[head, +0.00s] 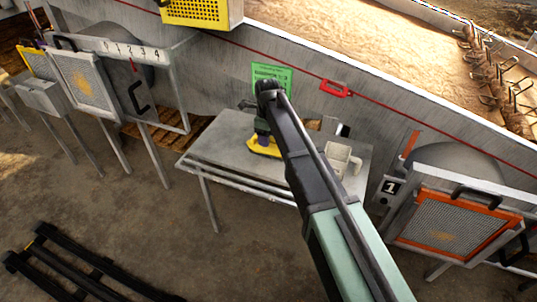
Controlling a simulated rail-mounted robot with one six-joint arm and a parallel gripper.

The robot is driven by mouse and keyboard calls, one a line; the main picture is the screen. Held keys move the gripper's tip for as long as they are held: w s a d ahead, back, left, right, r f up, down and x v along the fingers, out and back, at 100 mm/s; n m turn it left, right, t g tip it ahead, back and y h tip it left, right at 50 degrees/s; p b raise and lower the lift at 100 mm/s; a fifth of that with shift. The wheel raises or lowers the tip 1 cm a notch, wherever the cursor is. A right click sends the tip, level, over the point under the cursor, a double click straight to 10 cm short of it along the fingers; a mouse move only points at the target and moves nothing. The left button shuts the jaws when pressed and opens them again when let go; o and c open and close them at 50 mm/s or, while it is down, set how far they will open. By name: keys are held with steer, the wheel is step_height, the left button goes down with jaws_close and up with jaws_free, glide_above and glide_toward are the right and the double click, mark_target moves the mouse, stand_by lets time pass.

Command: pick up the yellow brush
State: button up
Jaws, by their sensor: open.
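A yellow object (262,147), which looks like the yellow brush, lies on the grey metal table (220,140) in the head view. My arm reaches over the table from the lower right and covers part of it. My gripper (263,140) points down at the yellow object, right at or just above it. Its fingers are small and dark here, so I cannot tell whether they touch the brush. The gripper is open.
A pale square container (342,157) stands on the table, right of my arm. A green sheet (272,77) and a red handle (335,89) are on the wall behind. An orange-framed mesh box (456,222) stands at the right. Black slats (75,265) lie on the floor.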

step_height(320, 180, down, 2)
steer(key=shift+f+b, duration=0.15)
steer(key=shift+b, duration=0.25)
steer(key=shift+r, duration=0.25)
jaws_close()
steer(key=shift+p, duration=0.3)
step_height(320, 180, up, 25)
steer(key=p, duration=2.5)
steer(key=shift+r, duration=0.2)
